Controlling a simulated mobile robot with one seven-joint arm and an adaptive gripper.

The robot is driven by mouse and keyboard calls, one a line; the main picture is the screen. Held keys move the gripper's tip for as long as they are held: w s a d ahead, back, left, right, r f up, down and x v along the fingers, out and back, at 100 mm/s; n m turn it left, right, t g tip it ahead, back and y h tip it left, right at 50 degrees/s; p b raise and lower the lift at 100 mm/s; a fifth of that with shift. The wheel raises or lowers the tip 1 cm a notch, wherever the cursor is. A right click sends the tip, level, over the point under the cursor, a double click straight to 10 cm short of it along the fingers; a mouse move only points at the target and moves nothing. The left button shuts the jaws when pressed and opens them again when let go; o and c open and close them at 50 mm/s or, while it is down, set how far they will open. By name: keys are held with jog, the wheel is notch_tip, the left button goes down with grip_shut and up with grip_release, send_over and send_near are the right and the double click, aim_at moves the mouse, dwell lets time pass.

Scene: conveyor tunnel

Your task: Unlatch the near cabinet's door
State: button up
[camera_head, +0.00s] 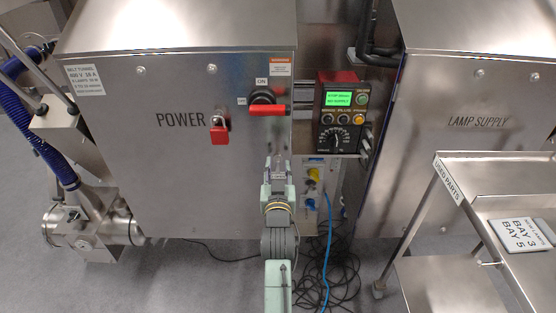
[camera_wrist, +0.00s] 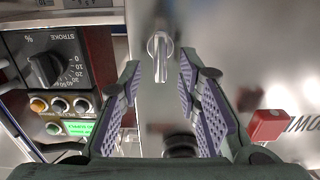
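The near cabinet is the steel POWER cabinet (camera_head: 160,170), its door shut. In the wrist view, which is upside down, a small silver latch (camera_wrist: 160,52) with a round base and a narrow tab sits on the door (camera_wrist: 230,50) near its edge. My gripper (camera_head: 277,165) is in front of the door's lower right part and hides the latch in the head view. In the wrist view my gripper (camera_wrist: 158,95) is open and empty. Its two purple-padded fingers are spread, with the latch ahead of the gap, apparently not touched.
A red padlock (camera_head: 220,133) and a red-handled rotary switch (camera_head: 265,102) are on the door above my gripper. A control box (camera_head: 340,115) is close to the right. Cables (camera_head: 325,260) lie on the floor. A trolley (camera_head: 480,170) stands before the LAMP SUPPLY cabinet (camera_head: 460,95).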

jog(key=shift+w, duration=1.3)
jog(key=shift+c, duration=0.5)
grip_shut()
